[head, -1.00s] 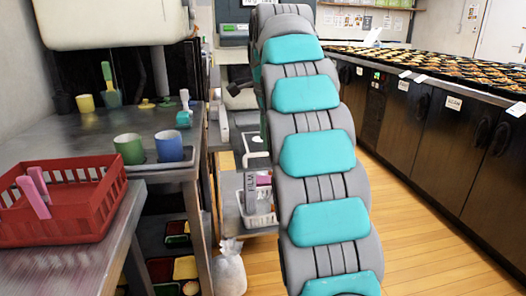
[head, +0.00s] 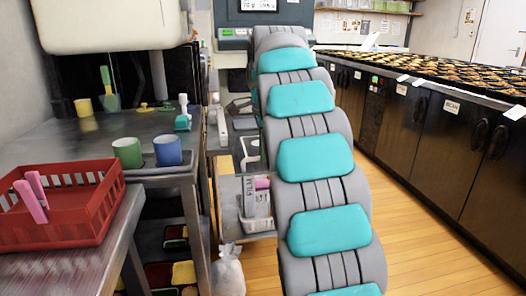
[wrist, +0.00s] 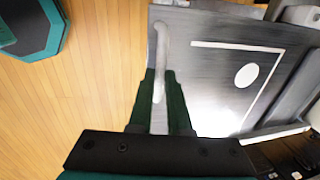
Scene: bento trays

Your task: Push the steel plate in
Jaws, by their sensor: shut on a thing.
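The steel plate (wrist: 215,85) is a flat grey metal sheet with a white line and a white oval on it, filling the upper right of the wrist view. A pale rounded handle (wrist: 161,45) runs along its left edge. My gripper (wrist: 160,73) has dark green fingers on both sides of this handle and is shut on it. In the head view my arm hides my gripper and most of what lies beyond it.
A machine with a display (head: 259,6) stands behind my arm. A white basket (head: 262,222) sits on a low shelf left of it. A red crate (head: 75,230) and cups (head: 167,150) are on the left counters. Wooden floor (head: 420,235) is open at right.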

